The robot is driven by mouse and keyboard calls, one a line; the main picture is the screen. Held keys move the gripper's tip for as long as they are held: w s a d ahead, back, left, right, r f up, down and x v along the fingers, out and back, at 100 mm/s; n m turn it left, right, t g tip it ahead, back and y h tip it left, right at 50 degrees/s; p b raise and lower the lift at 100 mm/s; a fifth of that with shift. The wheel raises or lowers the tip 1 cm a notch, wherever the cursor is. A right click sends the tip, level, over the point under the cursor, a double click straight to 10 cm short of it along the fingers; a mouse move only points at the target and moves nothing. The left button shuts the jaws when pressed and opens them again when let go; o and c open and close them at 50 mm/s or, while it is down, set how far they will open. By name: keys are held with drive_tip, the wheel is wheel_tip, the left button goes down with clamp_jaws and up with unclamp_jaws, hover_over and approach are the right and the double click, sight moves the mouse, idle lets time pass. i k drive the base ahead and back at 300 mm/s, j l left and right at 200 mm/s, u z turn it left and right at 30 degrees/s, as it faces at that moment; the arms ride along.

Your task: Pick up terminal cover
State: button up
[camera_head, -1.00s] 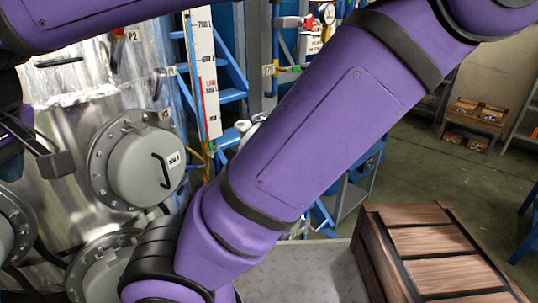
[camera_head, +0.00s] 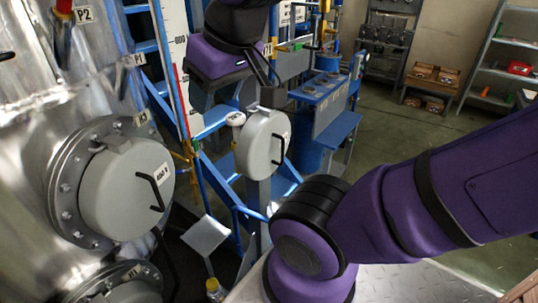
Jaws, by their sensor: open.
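A grey round cover (camera_head: 263,143) with a black handle on its right face is in the middle of the head view, in front of a grey post. A second grey round cover (camera_head: 128,188), with a black handle and a small label, sits on a bolted flange of the metal vessel at left. I cannot tell which is the terminal cover. My gripper (camera_head: 238,92) is open and empty, above and slightly left of the middle cover, apparently apart from it.
The shiny vessel (camera_head: 32,130) fills the left side, with another flanged cover (camera_head: 125,286) below. A white scale board (camera_head: 174,65) and blue steps (camera_head: 212,120) stand behind. My arm blocks the lower right. Open floor (camera_head: 400,140) shows at right, before shelves (camera_head: 505,60).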

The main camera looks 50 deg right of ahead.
sight(261, 145)
drive_tip(key=z, duration=1.1)
drive_tip(key=i+l, duration=0.15)
drive_tip(key=l, duration=0.3)
drive_tip(key=i+l, duration=0.1)
drive_tip(key=l, duration=0.3)
drive_tip(key=i+l, duration=0.15)
drive_tip(key=l, duration=0.3)
drive_tip(key=i+l, duration=0.1)
drive_tip(key=l, duration=0.35)
drive_tip(key=u, duration=0.05)
